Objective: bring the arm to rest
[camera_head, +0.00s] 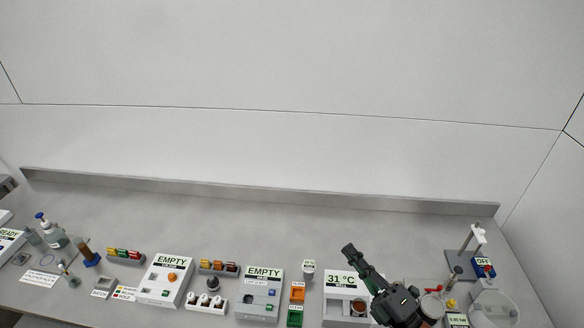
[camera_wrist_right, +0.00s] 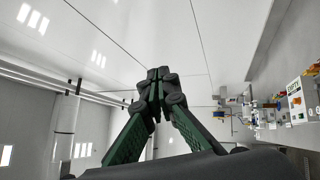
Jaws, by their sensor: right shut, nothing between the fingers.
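My right gripper (camera_head: 349,250) is in the lower right of the head view, raised in front of the bench and pointing up and to the left. Its fingers are together with nothing between them. In the right wrist view its closed fingertips (camera_wrist_right: 160,75) meet in the middle, with free air around them. The gripper and wrist cover part of the white unit reading 31 °C (camera_head: 341,281). My left gripper shows in neither view.
A grey bench (camera_head: 220,220) runs along the wall with a raised back edge (camera_head: 260,193). Two white boxes marked EMPTY (camera_head: 158,292) (camera_head: 250,308) stand on it. A stand (camera_head: 470,246) with a blue OFF box (camera_head: 484,267) is at right. Bottles (camera_head: 52,235) are at left.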

